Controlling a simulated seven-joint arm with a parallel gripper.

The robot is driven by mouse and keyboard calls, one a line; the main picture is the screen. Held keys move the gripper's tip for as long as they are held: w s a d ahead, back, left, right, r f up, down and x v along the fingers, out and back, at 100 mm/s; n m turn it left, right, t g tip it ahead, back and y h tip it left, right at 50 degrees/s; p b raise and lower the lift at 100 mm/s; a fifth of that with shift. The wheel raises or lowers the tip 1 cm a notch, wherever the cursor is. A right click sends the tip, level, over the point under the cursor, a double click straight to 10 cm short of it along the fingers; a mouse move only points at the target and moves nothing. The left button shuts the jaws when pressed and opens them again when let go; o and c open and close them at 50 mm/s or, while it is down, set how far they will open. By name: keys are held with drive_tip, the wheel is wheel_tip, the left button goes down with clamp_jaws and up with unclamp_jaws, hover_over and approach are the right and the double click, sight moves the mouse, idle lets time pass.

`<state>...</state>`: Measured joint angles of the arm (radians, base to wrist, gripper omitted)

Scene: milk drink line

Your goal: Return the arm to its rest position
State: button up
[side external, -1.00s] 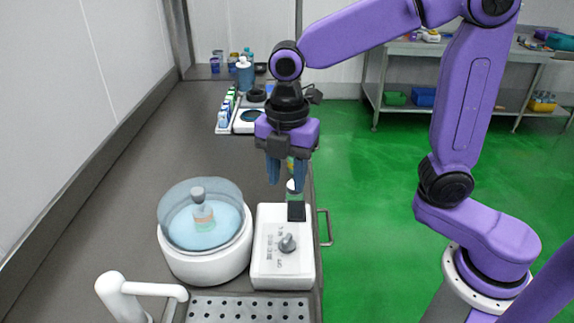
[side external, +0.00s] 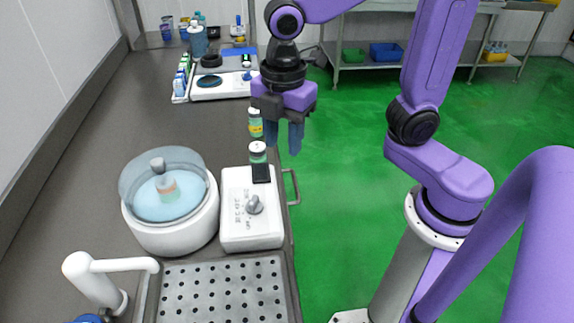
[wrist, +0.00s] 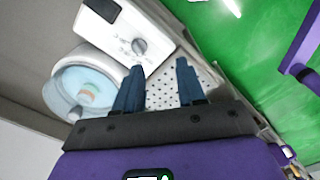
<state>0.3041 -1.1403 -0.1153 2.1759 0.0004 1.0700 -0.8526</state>
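My gripper (side external: 283,140) hangs fingers down near the right edge of the bench, just right of two small green-labelled bottles with pale caps. Its two blue fingers stand apart with nothing between them. The wrist view also shows my gripper (wrist: 159,66) with both fingers spread and empty. The nearer bottle (side external: 258,152) stands behind the white control box, and the farther bottle (side external: 255,122) is beside the gripper. My arm is raised and bent above the bench.
A white water bath (side external: 172,232) with a clear cover and a jar inside stands beside the white control box (side external: 250,222). A perforated drain tray (side external: 225,292) and a white tap (side external: 95,278) are in front. The green floor (side external: 340,210) right of the bench is open.

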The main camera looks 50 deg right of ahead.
drive_tip(key=s+d+f+m, duration=0.4)
drive_tip(key=s+d+m, duration=0.2)
drive_tip(key=s+d, duration=0.3)
drive_tip(key=s, duration=0.3)
drive_tip(key=shift+s+m, duration=0.4)
